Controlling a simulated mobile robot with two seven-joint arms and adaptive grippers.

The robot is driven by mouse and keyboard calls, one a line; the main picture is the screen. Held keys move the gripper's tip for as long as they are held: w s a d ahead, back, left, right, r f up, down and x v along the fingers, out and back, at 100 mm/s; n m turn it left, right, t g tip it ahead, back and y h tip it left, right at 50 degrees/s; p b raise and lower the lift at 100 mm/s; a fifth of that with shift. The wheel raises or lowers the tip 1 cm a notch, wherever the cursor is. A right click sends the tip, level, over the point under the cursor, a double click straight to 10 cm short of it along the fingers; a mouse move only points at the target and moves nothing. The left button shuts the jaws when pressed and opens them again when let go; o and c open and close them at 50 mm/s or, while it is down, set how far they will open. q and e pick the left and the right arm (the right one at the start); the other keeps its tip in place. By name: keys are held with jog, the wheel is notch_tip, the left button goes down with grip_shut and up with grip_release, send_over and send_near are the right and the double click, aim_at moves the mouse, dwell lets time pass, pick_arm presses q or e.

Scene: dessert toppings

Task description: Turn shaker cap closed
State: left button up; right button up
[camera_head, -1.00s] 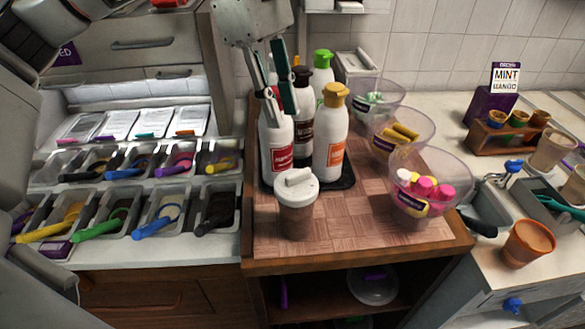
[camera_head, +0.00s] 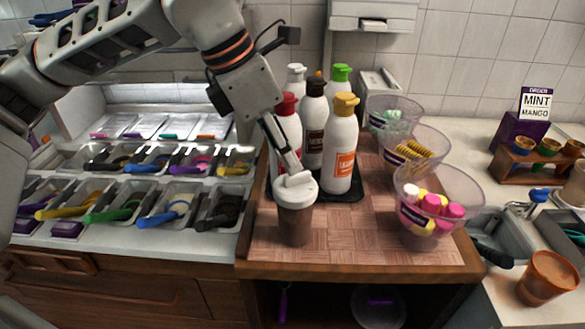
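The shaker (camera_head: 294,224) is a brown see-through cup standing upright near the front left of the wooden board. Its white cap (camera_head: 300,196) sits on top and has a raised tab. My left gripper (camera_head: 293,168) comes down from the upper left, with its fingertips at the raised tab of the cap. The fingers are seen edge-on and overlap each other, so I cannot tell whether they are closed on the tab. My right gripper is not in view.
Sauce bottles (camera_head: 340,150) stand on a black tray (camera_head: 345,189) right behind the shaker. Clear bowls of toppings (camera_head: 432,225) line the board's right side. Topping bins with coloured scoops (camera_head: 166,215) fill the left counter. The board's front (camera_head: 345,245) is clear.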

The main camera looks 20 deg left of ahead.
aim_at(297, 175)
pick_arm(q)
jog(key=shift+x, duration=2)
grip_shut()
jog(key=shift+r+m+g+p, duration=0.15)
jog(key=shift+m+g+p, duration=0.25)
jog(key=shift+m, duration=0.8)
jog(key=shift+m+g+h, duration=0.3)
jog(key=shift+m+h, duration=0.1)
jog(key=shift+m, duration=0.3)
jog(key=shift+w+m+p, duration=0.1)
jog(key=shift+m+p, duration=0.2)
